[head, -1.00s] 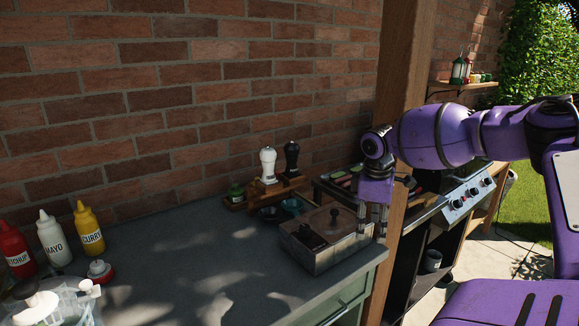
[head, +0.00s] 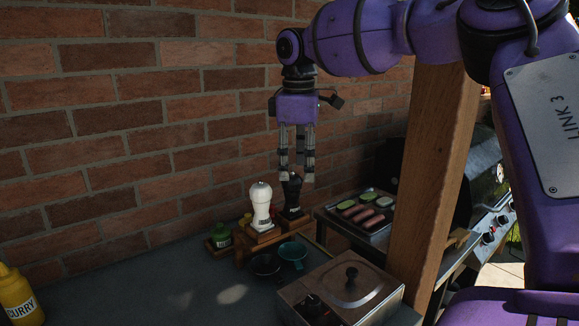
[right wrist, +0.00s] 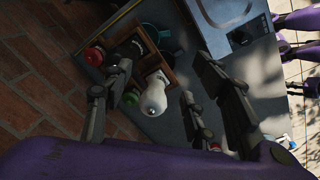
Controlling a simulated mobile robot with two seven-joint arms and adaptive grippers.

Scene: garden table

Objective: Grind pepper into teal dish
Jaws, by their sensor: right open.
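The black mill (head: 291,196) stands upright on a wooden stand against the brick wall, beside a white mill (head: 261,205). My right gripper (head: 296,176) is open and empty, pointing down over the black mill's top. Its fingers overlap the top in the head view; I cannot tell whether they touch it. The teal dish (head: 294,250) sits in front of the stand, beside a dark dish (head: 265,265). My left gripper is not in view.
A lidded metal container (head: 340,290) stands in front of the dishes. A grill tray with sausages (head: 362,212) and a wooden post (head: 437,170) are to the right. The counter at left is mostly clear.

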